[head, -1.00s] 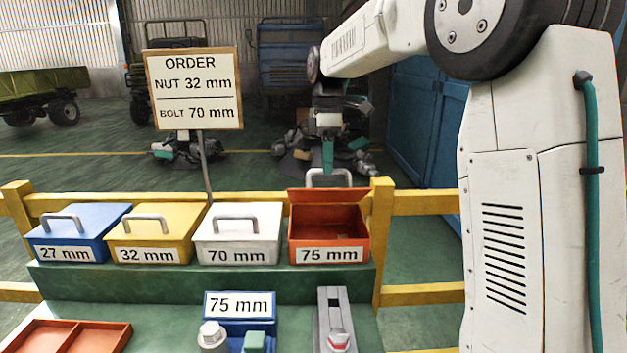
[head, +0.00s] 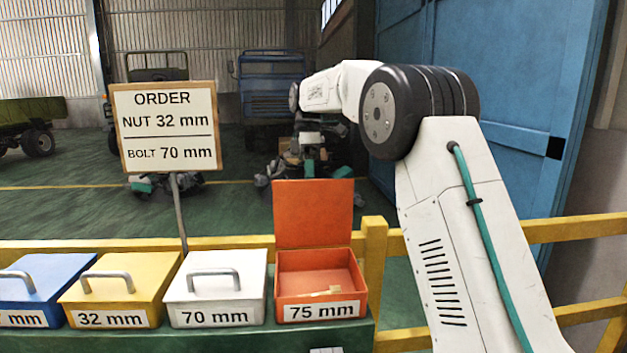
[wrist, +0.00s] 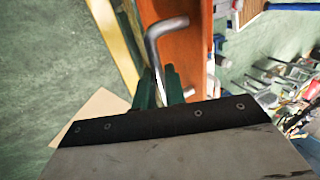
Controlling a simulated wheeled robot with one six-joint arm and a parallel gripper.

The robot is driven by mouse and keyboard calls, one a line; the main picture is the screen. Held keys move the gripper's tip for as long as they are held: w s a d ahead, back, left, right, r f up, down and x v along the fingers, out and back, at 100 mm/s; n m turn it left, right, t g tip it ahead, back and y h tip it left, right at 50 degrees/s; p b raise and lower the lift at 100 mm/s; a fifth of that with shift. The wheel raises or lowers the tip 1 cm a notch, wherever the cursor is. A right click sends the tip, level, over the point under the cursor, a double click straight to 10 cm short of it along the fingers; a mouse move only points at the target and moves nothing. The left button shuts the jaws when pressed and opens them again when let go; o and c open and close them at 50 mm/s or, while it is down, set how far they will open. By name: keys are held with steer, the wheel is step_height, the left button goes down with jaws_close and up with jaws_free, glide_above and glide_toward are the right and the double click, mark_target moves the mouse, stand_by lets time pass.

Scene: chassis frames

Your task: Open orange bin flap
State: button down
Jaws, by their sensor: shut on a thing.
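The orange bin (head: 321,310), labelled 75 mm, stands at the right end of the bin row. Its orange flap (head: 314,214) stands about upright at the bin's back edge, inner face toward me, so the bin is open. In the wrist view the flap (wrist: 188,48) carries a bent metal handle (wrist: 152,45). My gripper (wrist: 157,84) is shut on this handle with its green fingers on either side. In the head view the fingertips and handle are hidden behind the flap.
Shut blue (head: 42,277), yellow (head: 125,277) and white (head: 217,278) bins stand to the left. An order sign (head: 166,126) rises behind them. A yellow rail (head: 375,270) runs behind the row. Blue doors (head: 490,90) stand at the right.

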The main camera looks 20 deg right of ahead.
steer(key=shift+w+d+f+g, duration=0.2)
steer(key=shift+w+f+g, duration=0.1)
steer(key=shift+w+g, duration=0.4)
steer(key=shift+d, duration=0.1)
steer(key=c, duration=1.5)
jaws_free()
steer(key=shift+d, duration=0.1)
steer(key=shift+o, duration=0.2)
